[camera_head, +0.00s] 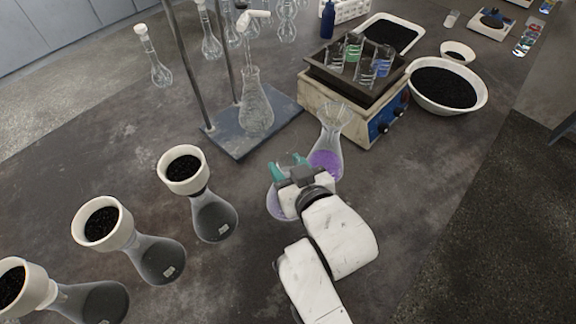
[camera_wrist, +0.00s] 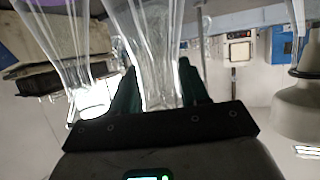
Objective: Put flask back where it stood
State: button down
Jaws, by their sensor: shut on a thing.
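My gripper (camera_head: 287,167), with teal fingers, is at the middle of the bench in the head view. It is shut on a clear glass flask (camera_head: 279,206) with purple liquid, largely hidden behind the gripper and my arm. In the wrist view the glass of the held flask (camera_wrist: 150,65) runs between the two teal fingers. A second clear flask (camera_head: 327,150) with purple liquid stands close to the right of the gripper, in front of the shaker. I cannot tell whether the held flask touches the bench.
The shaker (camera_head: 347,112) carries several small flasks. A stand with a blue-grey base (camera_head: 235,143) holds a glass vessel behind the gripper. Flasks topped with white funnels of black grains (camera_head: 183,170) line the left front. A white bowl (camera_head: 476,101) is at right. Bare bench lies right of my arm.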

jog(key=shift+f, duration=0.15)
jog(key=shift+f, duration=0.1)
jog(key=c, duration=0.6)
grip_release()
jog(key=shift+o, duration=0.2)
jog(key=shift+r, duration=0.2)
jog(key=shift+s+d, duration=0.15)
jog(key=shift+s, duration=0.15)
jog(key=v, duration=1.1)
jog(key=shift+r, duration=0.2)
